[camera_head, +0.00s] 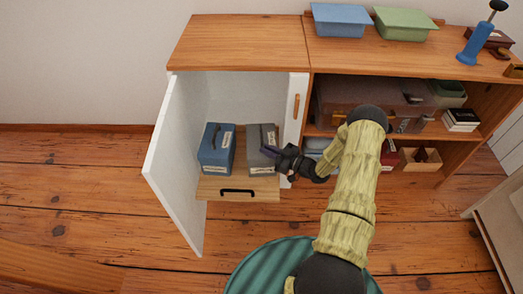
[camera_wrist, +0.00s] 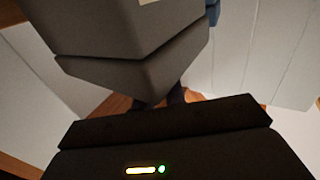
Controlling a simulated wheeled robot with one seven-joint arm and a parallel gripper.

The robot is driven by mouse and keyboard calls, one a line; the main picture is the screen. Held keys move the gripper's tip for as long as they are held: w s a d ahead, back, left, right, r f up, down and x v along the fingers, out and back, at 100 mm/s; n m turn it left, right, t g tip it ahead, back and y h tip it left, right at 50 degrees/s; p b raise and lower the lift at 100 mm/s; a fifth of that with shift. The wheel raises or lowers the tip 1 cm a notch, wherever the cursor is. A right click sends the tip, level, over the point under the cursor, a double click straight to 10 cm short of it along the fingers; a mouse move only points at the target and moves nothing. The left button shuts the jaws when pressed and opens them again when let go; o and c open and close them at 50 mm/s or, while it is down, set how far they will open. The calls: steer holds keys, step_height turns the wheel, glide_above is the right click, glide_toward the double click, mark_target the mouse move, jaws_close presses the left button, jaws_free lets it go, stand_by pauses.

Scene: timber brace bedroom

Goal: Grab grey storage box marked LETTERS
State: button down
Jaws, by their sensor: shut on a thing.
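A grey storage box (camera_head: 258,138) stands in the open left cabinet, on the right side of the pull-out wooden drawer (camera_head: 238,195). Its pale front label is too small to read. My gripper (camera_head: 271,152) reaches in from the right and is shut on the grey box near its front right edge. In the wrist view the grey box (camera_wrist: 125,45) fills the upper middle, with its lid edge and a corner showing. My fingertips (camera_wrist: 172,98) are mostly hidden there, dark against the box.
A blue box (camera_head: 217,150) stands left of the grey one, with a gap between. The white door (camera_head: 178,160) stands open at left. The white cabinet partition (camera_head: 297,105) is close on the right. A green round stool or table (camera_head: 262,268) stands at the front.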

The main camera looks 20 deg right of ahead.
steer(key=shift+r, duration=0.2)
step_height(320, 180, up, 10)
steer(key=p, duration=0.3)
stand_by(0.4)
steer(key=shift+f, duration=0.1)
